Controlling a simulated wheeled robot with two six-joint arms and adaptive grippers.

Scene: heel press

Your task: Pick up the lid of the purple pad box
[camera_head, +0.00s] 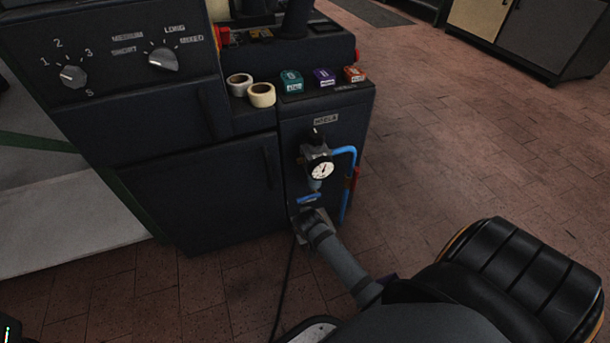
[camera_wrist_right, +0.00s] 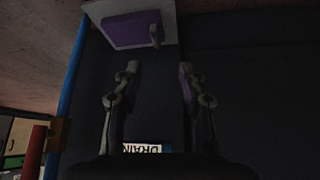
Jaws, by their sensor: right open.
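A small purple box (camera_head: 324,76) with a pale label stands on the machine top between a teal and an orange box. In the right wrist view, a purple plate (camera_wrist_right: 130,32) with a small knob sits on a pale grey block (camera_wrist_right: 168,12); I cannot tell whether it belongs to that box. My right gripper (camera_head: 308,214) is low by the machine's front, below the gauge. In the wrist view the right gripper (camera_wrist_right: 158,72) has spread, empty fingers pointing toward the purple plate, apart from it. My left gripper is not in view.
A gauge (camera_head: 320,170) and blue pipe (camera_head: 346,180) stick out from the front panel; the pipe also runs along the wrist view's left side (camera_wrist_right: 72,80). Tape rolls (camera_head: 261,95) stand left of the boxes. Brick floor (camera_head: 460,140) is clear to the right.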

